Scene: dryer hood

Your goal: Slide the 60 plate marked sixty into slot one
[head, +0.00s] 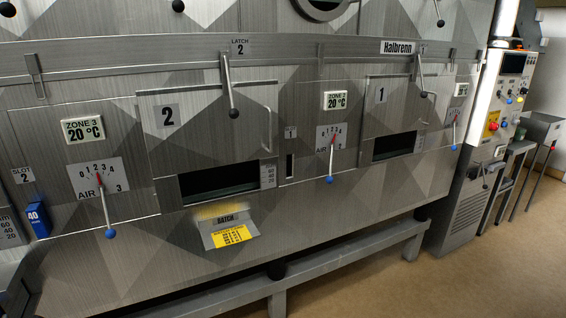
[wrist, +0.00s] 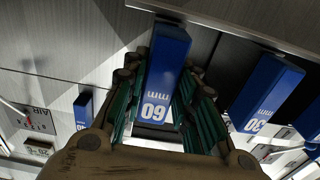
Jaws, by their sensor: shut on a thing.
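The blue 60 plate (wrist: 163,65), marked "60 mm", is between the fingers of my gripper (wrist: 165,88) in the wrist view. The gripper is shut on it, with green pads along both sides. The gripper does not show in the head view. Slot one appears in the head view as a narrow dark upright slit (head: 289,167) under a small label; the label is too small to read surely. The slit looks empty. How the held plate lies relative to it cannot be told.
In the head view, a blue 40 plate (head: 38,220) sits at slot 2 on the left. A blue 30 plate (wrist: 262,95) is right of my gripper in the wrist view. Blue-knobbed levers (head: 331,160) stick out from the panel, one beside the slit. A yellow-labelled batch holder (head: 229,234) protrudes below.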

